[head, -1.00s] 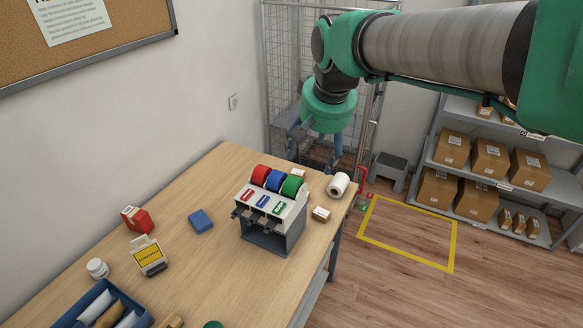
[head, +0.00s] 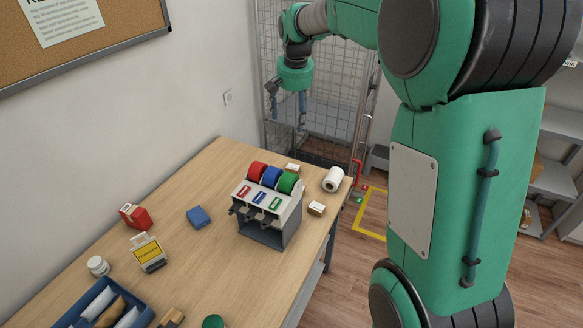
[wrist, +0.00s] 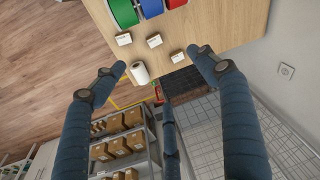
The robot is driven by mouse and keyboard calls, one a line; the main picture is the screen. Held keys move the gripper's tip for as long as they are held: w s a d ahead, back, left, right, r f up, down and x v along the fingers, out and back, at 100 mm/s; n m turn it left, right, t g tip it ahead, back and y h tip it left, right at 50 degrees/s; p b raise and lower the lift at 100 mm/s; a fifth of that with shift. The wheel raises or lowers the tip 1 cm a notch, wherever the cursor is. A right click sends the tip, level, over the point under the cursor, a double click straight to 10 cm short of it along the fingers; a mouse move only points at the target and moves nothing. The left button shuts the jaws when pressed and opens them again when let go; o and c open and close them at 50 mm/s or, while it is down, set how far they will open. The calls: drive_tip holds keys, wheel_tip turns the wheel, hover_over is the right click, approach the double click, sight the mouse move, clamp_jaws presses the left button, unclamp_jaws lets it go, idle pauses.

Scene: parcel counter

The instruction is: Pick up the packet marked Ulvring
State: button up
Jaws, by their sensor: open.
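Several small packets could be the Ulvring one, but no name is readable. One small pale packet (head: 316,208) lies right of the tape dispenser, and another (head: 293,168) lies behind it. In the wrist view, three small white-topped packets lie near the table edge: one at left (wrist: 124,39), one in the middle (wrist: 154,41) and one at right (wrist: 178,57). The third is hidden in the head view. My gripper (head: 288,121) is open and empty, high beyond the table's far end. In the wrist view its fingers (wrist: 158,64) are spread wide, apart from the packets.
The tape dispenser (head: 270,214) with red, blue and green rolls stands close to the packets. A red box (head: 136,217), blue box (head: 198,216) and blue tray (head: 68,320) are at left. A wire cage (head: 335,75) stands behind.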

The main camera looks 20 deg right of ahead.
drive_tip(key=w+d+f+m+p, duration=0.1)
drive_tip(key=w+d+f, duration=0.1)
drive_tip(key=w+f, duration=0.6)
drive_tip(key=m+g+p, duration=0.2)
drive_tip(key=p, duration=0.1)
hover_over(293, 167)
wheel_tip(293, 167, down, 22)
drive_tip(key=shift+s+a+r, duration=0.1)
drive_tip(key=shift+a, duration=0.2)
drive_tip(key=shift+f, duration=4.3)
drive_tip(key=shift+d+f, duration=0.2)
drive_tip(key=shift+f, duration=2.35)
